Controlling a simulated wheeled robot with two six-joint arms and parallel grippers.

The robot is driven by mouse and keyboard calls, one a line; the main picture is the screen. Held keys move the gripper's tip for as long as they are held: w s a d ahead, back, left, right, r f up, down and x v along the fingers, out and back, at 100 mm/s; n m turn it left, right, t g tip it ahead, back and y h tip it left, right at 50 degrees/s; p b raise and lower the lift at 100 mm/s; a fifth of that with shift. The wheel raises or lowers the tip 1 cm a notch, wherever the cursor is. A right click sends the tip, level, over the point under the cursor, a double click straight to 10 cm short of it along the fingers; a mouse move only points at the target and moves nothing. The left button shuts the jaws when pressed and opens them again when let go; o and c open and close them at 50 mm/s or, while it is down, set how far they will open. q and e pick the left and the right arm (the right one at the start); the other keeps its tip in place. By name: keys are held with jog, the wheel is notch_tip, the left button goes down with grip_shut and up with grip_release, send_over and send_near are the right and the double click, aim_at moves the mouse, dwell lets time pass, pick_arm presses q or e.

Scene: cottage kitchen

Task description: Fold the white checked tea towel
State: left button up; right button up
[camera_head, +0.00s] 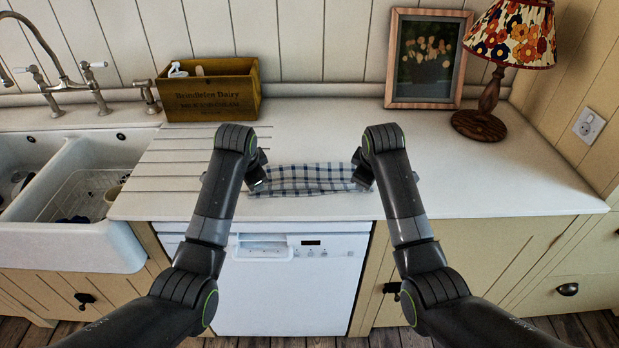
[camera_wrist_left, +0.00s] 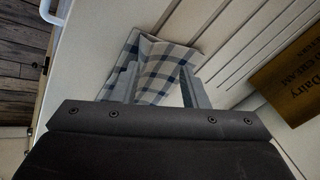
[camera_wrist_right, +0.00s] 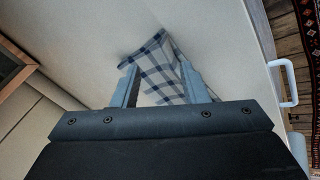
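The white checked tea towel (camera_head: 308,179), white with dark blue lines, lies on the white counter as a narrow strip running left to right, its surface slightly rumpled. My left gripper (camera_head: 262,178) is at its left end; in the left wrist view the fingers (camera_wrist_left: 158,86) stand apart with the towel (camera_wrist_left: 160,62) between and beyond them. My right gripper (camera_head: 362,178) is at its right end; in the right wrist view its fingers (camera_wrist_right: 162,84) also stand apart, with a towel corner (camera_wrist_right: 157,62) between them. The grippers hide both ends in the head view.
A wooden crate (camera_head: 210,97) stands behind on the left, beside the sink (camera_head: 70,235) and tap. A picture frame (camera_head: 427,60) and a lamp (camera_head: 490,95) stand at the back right. The counter (camera_head: 470,185) to the right is clear; its front edge is close to the towel.

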pick_arm(q)
jog(key=s+v, duration=0.1)
jog(key=v, duration=0.7)
jog(key=shift+s, duration=0.2)
pick_arm(e)
jog(key=s+v, duration=0.1)
jog(key=v, duration=0.7)
jog(key=shift+s+f, duration=0.2)
pick_arm(q)
jog(key=shift+f, duration=0.15)
jog(key=shift+c, duration=0.4)
pick_arm(e)
jog(key=shift+c, duration=0.4)
